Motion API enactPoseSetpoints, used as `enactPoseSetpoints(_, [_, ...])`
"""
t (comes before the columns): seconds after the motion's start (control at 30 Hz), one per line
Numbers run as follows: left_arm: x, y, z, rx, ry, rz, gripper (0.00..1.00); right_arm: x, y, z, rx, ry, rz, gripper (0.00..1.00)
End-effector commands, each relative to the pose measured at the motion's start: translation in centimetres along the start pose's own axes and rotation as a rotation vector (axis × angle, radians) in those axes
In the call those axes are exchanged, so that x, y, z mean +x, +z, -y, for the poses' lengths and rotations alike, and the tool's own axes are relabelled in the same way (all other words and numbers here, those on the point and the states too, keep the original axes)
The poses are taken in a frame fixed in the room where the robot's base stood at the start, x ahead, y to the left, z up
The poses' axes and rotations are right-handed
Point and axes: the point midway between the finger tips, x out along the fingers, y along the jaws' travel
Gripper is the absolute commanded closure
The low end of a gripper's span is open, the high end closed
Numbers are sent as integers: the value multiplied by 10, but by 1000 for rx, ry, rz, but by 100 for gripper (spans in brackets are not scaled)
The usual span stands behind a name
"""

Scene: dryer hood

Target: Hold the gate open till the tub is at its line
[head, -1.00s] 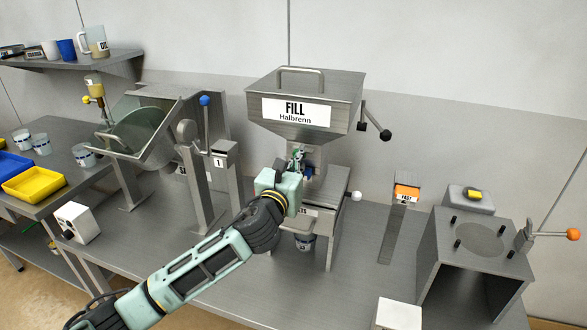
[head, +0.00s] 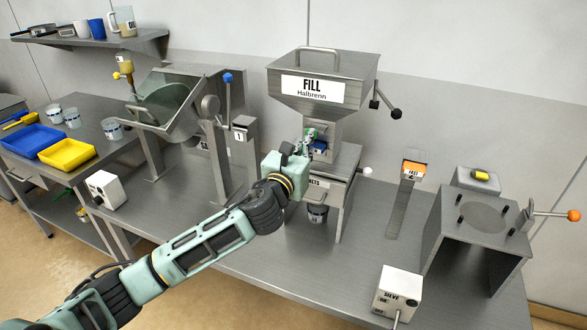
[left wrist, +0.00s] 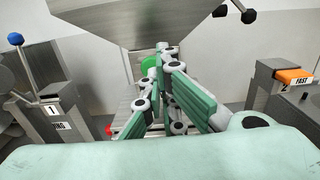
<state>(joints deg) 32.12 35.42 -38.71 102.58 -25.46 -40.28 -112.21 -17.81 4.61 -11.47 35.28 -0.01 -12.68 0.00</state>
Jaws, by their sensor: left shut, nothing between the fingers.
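The hopper marked FILL Halbrenn (head: 325,70) stands in the middle of the bench, with a lever ending in a black knob (head: 396,113) on its right side. My left gripper (head: 312,136) is in front of the hopper's spout, shut and empty. In the left wrist view its green-padded fingers (left wrist: 170,75) point up under the hopper (left wrist: 140,22). A green round part (left wrist: 150,66) shows behind the fingers. My right gripper is out of view.
Right are an orange-topped post (head: 413,169), a metal stand (head: 480,235) with an orange-knobbed handle (head: 573,216), and a white SIEVE box (head: 398,290).

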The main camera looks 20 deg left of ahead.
Motion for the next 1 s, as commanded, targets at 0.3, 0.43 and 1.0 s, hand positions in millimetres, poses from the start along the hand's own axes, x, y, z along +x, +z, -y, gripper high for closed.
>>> enactPoseSetpoints(0.3, [-47,-4,-1,2,0,-2,100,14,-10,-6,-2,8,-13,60])
enactPoseSetpoints(0.43, [-67,-3,0,1,0,-2,100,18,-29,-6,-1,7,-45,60])
enactPoseSetpoints(1.0, [-87,0,0,0,2,-1,100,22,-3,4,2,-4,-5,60])
